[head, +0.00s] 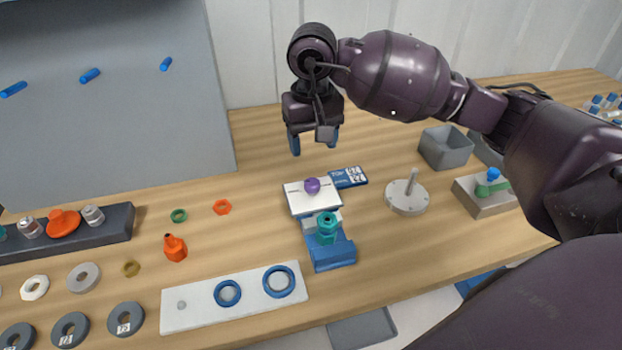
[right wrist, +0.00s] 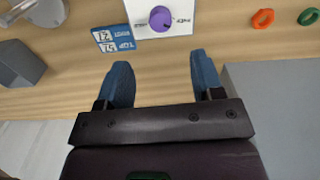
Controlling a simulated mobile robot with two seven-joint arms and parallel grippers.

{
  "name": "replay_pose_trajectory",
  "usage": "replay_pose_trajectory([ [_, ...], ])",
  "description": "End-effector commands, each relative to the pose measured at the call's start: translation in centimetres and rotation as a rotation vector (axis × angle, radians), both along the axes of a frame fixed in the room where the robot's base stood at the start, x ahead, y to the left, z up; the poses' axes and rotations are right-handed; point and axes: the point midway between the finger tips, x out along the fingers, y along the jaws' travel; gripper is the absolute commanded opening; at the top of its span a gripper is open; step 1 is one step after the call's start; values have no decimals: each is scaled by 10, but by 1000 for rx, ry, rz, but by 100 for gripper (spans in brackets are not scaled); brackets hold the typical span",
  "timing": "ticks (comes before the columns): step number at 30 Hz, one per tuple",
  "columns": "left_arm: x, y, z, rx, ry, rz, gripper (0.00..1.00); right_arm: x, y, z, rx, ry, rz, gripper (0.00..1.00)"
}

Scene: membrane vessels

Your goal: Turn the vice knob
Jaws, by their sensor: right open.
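A round purple knob (head: 312,186) sits on a white plate (head: 298,203) at the back of a blue vice (head: 333,255). A teal fitting (head: 327,226) stands upright in the vice. In the right wrist view the purple knob (right wrist: 161,18) is at the top, with small dark markings on the white plate (right wrist: 183,27) at both sides of it. My right gripper (head: 314,146) is open and empty, behind and above the knob, apart from it. Its two blue fingers show in the right wrist view (right wrist: 160,75). My left gripper is out of view.
A blue label card (head: 349,177) lies beside the plate. A round grey base with a pin (head: 406,195) and a grey bin (head: 445,148) stand to the right. A white strip with blue rings (head: 200,308) lies front left. A grey board (head: 110,100) rises at back left.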

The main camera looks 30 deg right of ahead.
Motion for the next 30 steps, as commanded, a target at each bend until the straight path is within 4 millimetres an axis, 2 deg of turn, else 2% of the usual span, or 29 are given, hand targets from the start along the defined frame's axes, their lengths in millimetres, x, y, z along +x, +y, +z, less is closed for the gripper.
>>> replay_pose_trajectory([
  [12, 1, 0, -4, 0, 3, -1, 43, -1, 1, -66, 3, 6, -3, 61],
  [18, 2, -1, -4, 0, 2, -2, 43, -1, 0, -92, 3, 4, -4, 61],
  [24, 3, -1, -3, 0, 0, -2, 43, 0, 0, -103, 2, 1, -2, 61],
  [30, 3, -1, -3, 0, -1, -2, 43, 0, 0, -104, 2, 1, -3, 61],
])
